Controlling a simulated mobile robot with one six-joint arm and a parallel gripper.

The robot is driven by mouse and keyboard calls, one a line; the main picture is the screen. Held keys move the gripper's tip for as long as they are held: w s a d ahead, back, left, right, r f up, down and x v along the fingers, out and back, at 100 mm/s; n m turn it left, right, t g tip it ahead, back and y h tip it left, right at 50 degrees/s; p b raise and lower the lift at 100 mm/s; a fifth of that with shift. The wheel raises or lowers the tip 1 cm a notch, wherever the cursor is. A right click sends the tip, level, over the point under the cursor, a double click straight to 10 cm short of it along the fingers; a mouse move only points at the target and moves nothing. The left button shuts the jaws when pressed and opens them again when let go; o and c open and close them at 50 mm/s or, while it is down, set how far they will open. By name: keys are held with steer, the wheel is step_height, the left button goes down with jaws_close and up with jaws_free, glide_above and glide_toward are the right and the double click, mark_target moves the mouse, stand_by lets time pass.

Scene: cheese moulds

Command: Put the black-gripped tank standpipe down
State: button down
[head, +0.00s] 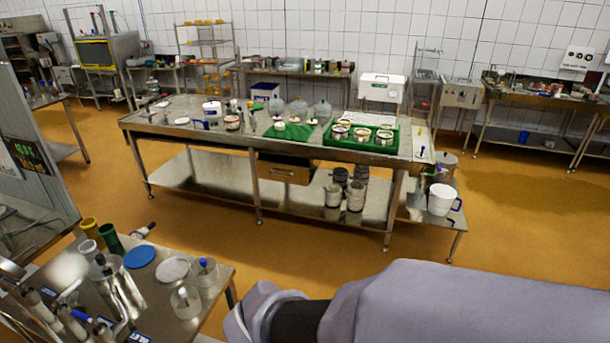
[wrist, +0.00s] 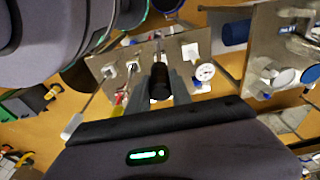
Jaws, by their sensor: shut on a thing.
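In the wrist view my gripper (wrist: 160,91) is shut on the black grip of the tank standpipe (wrist: 160,76). The black end points toward the camera, between the two grey fingers. The rest of the standpipe is mostly hidden behind its grip and the fingers. Beyond it is a metal surface (wrist: 118,72) with white pieces and a round dial gauge (wrist: 205,72). I cannot tell whether the standpipe touches anything. In the head view my arm crosses the lower right, and neither the gripper nor the standpipe can be made out.
A steel table (head: 219,157) stands mid-room with a green tray (head: 330,148) of moulds, jars and pots. A nearer steel table (head: 226,272) at lower left is crowded with cups, a blue lid (head: 140,257) and tools. Orange floor (head: 520,260) is open at right.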

steer(key=w+d+f, duration=0.5)
steer(key=w, duration=0.5)
steer(key=shift+w, duration=0.2)
steer(key=c, duration=1.2)
jaws_free()
steer(key=shift+o, duration=0.2)
steer(key=shift+r, duration=0.1)
